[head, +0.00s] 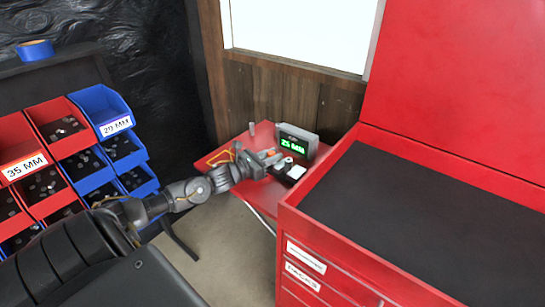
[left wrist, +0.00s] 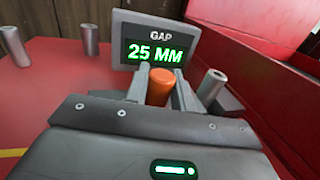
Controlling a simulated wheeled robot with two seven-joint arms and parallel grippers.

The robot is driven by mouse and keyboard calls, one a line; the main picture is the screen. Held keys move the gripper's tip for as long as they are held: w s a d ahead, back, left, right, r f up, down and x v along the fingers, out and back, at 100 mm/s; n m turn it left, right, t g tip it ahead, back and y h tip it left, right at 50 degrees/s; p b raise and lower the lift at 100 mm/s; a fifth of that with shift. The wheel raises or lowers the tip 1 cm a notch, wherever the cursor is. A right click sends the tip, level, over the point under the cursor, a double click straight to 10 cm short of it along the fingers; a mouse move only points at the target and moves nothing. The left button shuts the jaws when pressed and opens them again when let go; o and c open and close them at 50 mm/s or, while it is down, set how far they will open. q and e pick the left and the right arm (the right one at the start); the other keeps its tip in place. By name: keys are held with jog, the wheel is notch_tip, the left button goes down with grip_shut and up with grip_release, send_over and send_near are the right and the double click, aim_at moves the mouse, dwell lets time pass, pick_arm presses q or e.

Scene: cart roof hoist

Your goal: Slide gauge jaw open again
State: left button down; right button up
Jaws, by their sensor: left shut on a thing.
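The gauge (head: 297,141) stands on a small red table, a grey box with a lit green readout of 25 MM. In the left wrist view its display (left wrist: 153,45) reads GAP 25 MM. My left gripper (head: 272,162) reaches in front of the gauge. In the left wrist view its fingers (left wrist: 162,88) are shut on an upright orange cylindrical knob (left wrist: 160,87), just below the display. The gauge's jaws are hard to make out, partly hidden by my gripper. My right gripper is not in view.
Grey posts (left wrist: 90,40) stand on the red table (head: 222,155), with another post (left wrist: 210,88) right of my fingers. A red drawer cabinet (head: 330,235) with a dark top is close at right. Red and blue bins (head: 100,110) of dark parts stand at left.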

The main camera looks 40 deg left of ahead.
pick_arm(q)
jog(key=shift+a+f+b, duration=0.2)
jog(key=shift+a+b, duration=0.2)
jog(key=shift+a, duration=0.25)
jog(key=shift+a+r, duration=0.1)
jog(key=shift+a, duration=0.2)
jog(key=shift+r, duration=0.1)
jog(key=c, duration=1.2)
grip_release()
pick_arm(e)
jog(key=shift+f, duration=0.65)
pick_arm(q)
jog(key=b+v, duration=0.1)
jog(key=v, duration=0.7)
jog(key=shift+s, duration=0.35)
jog(key=shift+s+a, duration=0.1)
jog(key=shift+s, duration=0.3)
jog(key=shift+s+a, duration=0.15)
jog(key=shift+s, duration=0.45)
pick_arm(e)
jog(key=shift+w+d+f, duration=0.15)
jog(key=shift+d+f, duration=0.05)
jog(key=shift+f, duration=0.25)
